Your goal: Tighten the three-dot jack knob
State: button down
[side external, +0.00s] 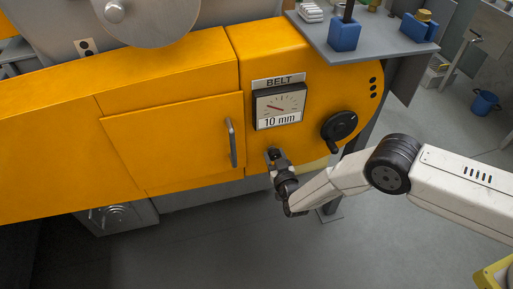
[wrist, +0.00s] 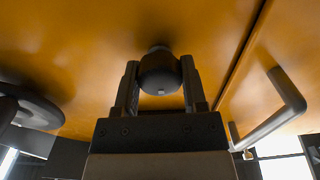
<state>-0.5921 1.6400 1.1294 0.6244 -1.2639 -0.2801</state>
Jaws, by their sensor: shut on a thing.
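A small dark round knob (wrist: 160,72) stands out from the orange panel between the fingers of my gripper (wrist: 159,85), in the wrist view. The fingers are shut on it from both sides. In the side view my gripper (side external: 274,156) is at the lower part of the panel, below the gauge, and hides the knob.
The BELT gauge (side external: 280,106) reads 10 mm above my gripper. A door handle (side external: 231,143) is close on the left; in the wrist view this handle (wrist: 272,122) is on the right. A grey shelf (side external: 378,40) with blue holders overhangs the upper right. Floor below is clear.

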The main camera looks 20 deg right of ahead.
jog(key=shift+m, duration=0.4)
jog(key=m, duration=0.8)
jog(key=shift+m, duration=0.4)
jog(key=m, duration=0.4)
jog(key=shift+m, duration=2.6)
jog(key=shift+f, duration=0.1)
jog(key=shift+c, duration=0.7)
grip_release()
